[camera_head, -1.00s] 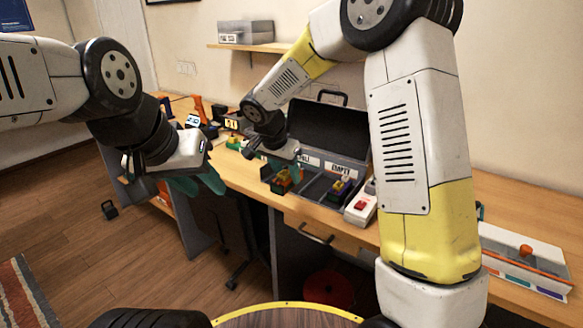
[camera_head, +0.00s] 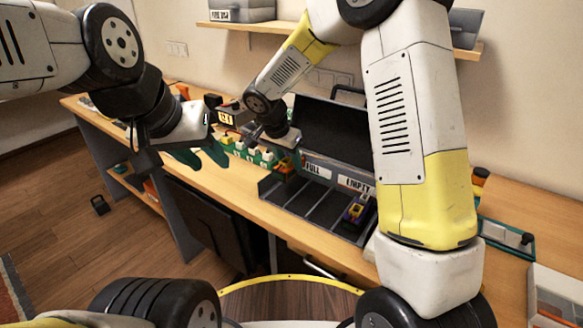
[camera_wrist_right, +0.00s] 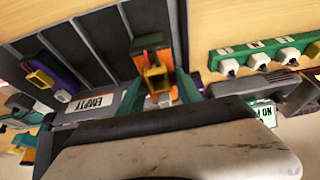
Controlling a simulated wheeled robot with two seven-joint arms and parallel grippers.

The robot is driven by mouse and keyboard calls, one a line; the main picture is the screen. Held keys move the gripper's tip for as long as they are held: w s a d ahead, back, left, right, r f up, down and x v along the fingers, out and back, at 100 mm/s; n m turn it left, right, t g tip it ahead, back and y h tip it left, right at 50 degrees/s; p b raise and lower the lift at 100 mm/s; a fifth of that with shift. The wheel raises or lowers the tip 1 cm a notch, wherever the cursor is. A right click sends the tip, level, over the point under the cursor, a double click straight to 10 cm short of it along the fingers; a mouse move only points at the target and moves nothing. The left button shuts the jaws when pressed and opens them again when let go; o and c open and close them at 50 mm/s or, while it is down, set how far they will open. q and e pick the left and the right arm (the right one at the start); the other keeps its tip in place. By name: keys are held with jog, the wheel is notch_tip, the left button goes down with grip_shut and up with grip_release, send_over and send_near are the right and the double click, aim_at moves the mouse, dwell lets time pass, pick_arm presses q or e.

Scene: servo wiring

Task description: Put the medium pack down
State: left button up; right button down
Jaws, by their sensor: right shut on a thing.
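In the head view my right gripper (camera_head: 284,160) is at the case's FULL end, and the pack is mostly hidden. I cannot tell whether it touches the slot floor. The case (camera_head: 268,190) has several slots and FULL and EMPTY labels. My left gripper (camera_head: 201,158) is open and empty, left of the case.
A purple pack with a yellow connector (camera_head: 355,210) sits at the case's EMPTY end; it also shows in the right wrist view (camera_wrist_right: 62,75). The middle slots are bare. A green strip with white plugs (camera_head: 245,150) lies beside the FULL end. The case's dark lid (camera_head: 345,130) stands open behind.

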jog(key=shift+f, duration=3.05)
jog(key=c, duration=0.8)
grip_release()
jog(key=shift+f, duration=0.1)
